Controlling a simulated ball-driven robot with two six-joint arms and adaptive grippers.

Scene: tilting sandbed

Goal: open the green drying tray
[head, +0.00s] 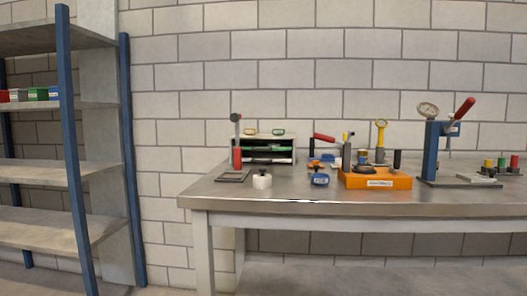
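A small grey rack (293,143) with dark, slotted trays stands at the back left of the workbench. A thin green edge (280,149) shows in one of its slots and may be the green drying tray; it is too small to be sure. The tray looks pushed in. A yellow-rimmed piece (250,131) and a green-rimmed piece (278,131) lie on top of the rack. A red-handled tool on a stand partly covers the rack's left side. Neither of my grippers is in view.
The metal workbench (240,190) holds a white pot (262,181), a blue pot (320,179), an orange box (376,180) and a lever press (431,150). A blue-post shelf (75,150) with small coloured bins stands left. Floor lies between them.

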